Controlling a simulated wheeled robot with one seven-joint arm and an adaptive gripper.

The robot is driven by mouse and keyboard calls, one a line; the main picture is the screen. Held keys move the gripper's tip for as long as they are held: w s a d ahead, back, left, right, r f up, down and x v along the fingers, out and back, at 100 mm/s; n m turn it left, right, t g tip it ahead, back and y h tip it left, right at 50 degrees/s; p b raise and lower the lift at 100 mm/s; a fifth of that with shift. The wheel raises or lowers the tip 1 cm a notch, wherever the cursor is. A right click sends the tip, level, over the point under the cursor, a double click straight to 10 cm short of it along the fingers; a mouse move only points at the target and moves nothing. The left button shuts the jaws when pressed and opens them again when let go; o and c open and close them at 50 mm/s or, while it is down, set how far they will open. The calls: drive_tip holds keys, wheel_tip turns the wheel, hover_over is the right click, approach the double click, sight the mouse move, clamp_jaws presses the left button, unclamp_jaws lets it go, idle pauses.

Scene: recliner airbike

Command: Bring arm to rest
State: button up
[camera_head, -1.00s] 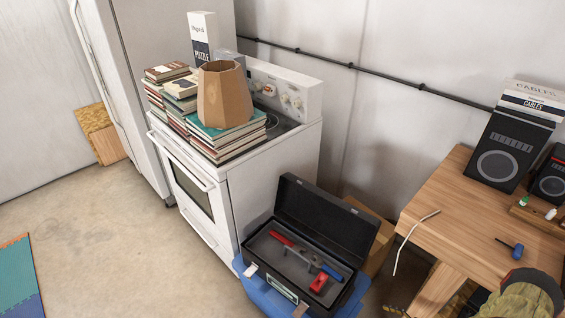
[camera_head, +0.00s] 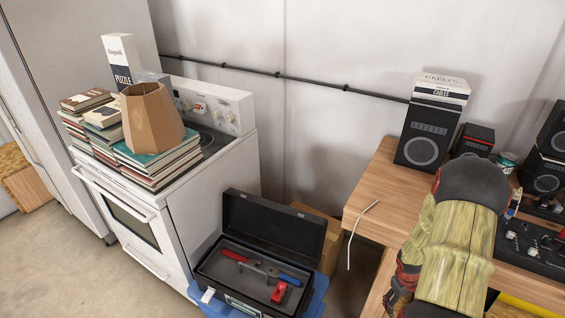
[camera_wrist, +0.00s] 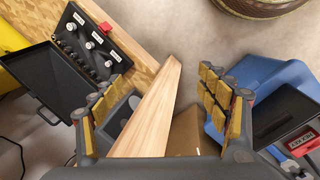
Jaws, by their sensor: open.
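My gripper (camera_wrist: 163,105) is open and empty in the wrist view. Its two padded fingers stand wide apart at left and right, with the wooden workbench (camera_wrist: 150,115) edge and floor visible between them. In the head view my arm, in a yellow-green sleeve, hangs at the lower right in front of the workbench (camera_head: 372,188). Part of my gripper (camera_head: 400,288) shows at its lower left side, and its fingertips cannot be made out there. The arm hides part of the bench top.
An open black toolbox (camera_head: 262,250) with red and blue tools sits on a blue bin (camera_head: 318,300), left of the bench. A white stove (camera_head: 215,195) carries books and a brown lampshade (camera_head: 152,118). Speakers (camera_head: 424,137) stand on the bench. A white cable (camera_head: 357,225) hangs over its edge.

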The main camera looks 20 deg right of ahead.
drive_tip(key=s+a+r+n+t+y, duration=0.1)
drive_tip(key=a+r+t, duration=0.5)
drive_tip(key=a+r, duration=3.3)
wheel_tip(320, 180, up, 4)
drive_tip(key=shift+s+f+y, duration=0.2)
drive_tip(key=shift+f+y, duration=0.05)
drive_tip(key=shift+y, duration=0.25)
drive_tip(key=shift+c, duration=0.4)
